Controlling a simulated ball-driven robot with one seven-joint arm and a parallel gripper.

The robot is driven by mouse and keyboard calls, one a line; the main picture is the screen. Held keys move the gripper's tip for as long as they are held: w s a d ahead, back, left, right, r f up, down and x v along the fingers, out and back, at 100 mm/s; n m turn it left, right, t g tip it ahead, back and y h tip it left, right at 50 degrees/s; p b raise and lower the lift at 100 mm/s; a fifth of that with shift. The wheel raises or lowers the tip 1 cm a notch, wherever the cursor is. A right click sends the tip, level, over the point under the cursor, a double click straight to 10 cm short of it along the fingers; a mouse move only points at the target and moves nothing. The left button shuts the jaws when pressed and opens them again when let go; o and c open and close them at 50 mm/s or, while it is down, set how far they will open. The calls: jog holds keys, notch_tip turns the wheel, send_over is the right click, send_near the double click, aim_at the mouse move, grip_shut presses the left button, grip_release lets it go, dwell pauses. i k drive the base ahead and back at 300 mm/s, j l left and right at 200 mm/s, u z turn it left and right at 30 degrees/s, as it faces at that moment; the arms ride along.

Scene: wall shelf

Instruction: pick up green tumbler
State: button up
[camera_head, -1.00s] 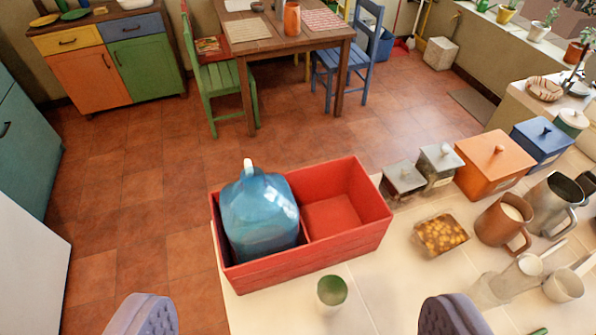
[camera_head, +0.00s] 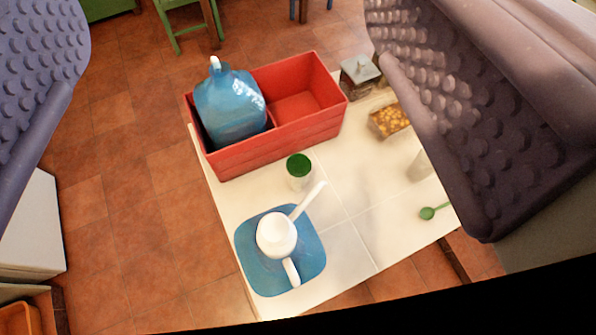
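The green tumbler (camera_head: 299,168) stands upright on the pale tiled counter, just in front of the red crate. Its top shows green and its lower side looks pale or see-through. My gripper (camera_head: 235,120) is open, with its two purple studded fingers large at the left and right sides of the picture. Nothing is between the fingers up close. The tumbler lies in the gap between them, farther off and below, and neither finger touches it.
Behind the tumbler is the red crate (camera_head: 318,125) holding a blue water jug (camera_head: 230,104). In front are a blue tray (camera_head: 255,278) and a white ladle-like vessel (camera_head: 277,235). A green spoon (camera_head: 428,213), snack box (camera_head: 389,121) and grey canister (camera_head: 359,74) lie right.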

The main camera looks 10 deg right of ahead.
aim_at(299, 166)
jog(key=z, duration=0.2)
jog(key=j+u, duration=0.3)
jog(key=u, duration=0.15)
jog(key=j+u, duration=0.25)
jog(key=u, duration=0.2)
jog(key=i+j+u, duration=0.1)
jog(key=j+u, duration=0.15)
jog(key=u, duration=0.15)
jog(key=i+j+u, duration=0.1)
jog(key=i+j, duration=0.35)
jog(key=i+j+u, duration=0.1)
jog(key=i+j, duration=0.3)
jog(key=i+z, duration=0.25)
jog(key=z, duration=0.2)
jog(key=i+z, duration=0.3)
jog(key=z, duration=0.15)
jog(key=i+j+z, duration=0.1)
jog(key=i+z, duration=0.15)
jog(key=z, duration=0.2)
jog(key=i+l+z, duration=0.15)
jog(key=z, duration=0.35)
jog(key=i+l+z, duration=0.1)
jog(key=z, duration=0.4)
jog(key=i+z, duration=0.3)
jog(key=z, duration=0.15)
jog(key=i+z, duration=0.2)
jog(key=z, duration=0.3)
